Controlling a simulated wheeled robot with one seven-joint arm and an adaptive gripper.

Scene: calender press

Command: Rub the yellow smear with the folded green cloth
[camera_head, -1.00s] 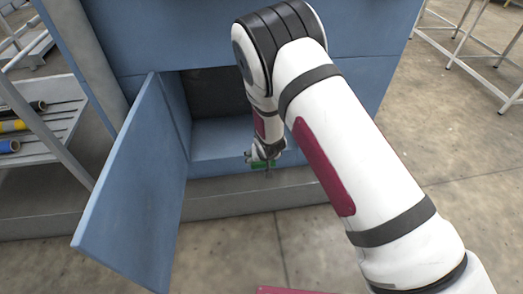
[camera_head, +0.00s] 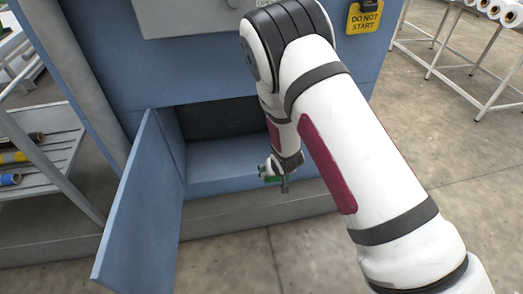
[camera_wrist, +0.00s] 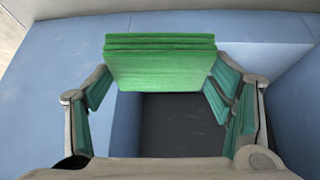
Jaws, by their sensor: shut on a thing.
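The folded green cloth (camera_wrist: 160,62) is a thick, layered pad held between the fingertips of my gripper (camera_wrist: 160,75) in the wrist view. The wrist view shows a dark opening and blue panels beyond the cloth. I cannot see the yellow smear in either view. My arm hides part of the press front.
The blue door (camera_head: 142,205) stands open at the compartment's left. The compartment floor (camera_head: 222,179) is blue, with a dark back. A "DO NOT START" tag (camera_head: 366,18) hangs at upper right. A rack with rolls (camera_head: 40,155) stands left. Concrete floor lies right.

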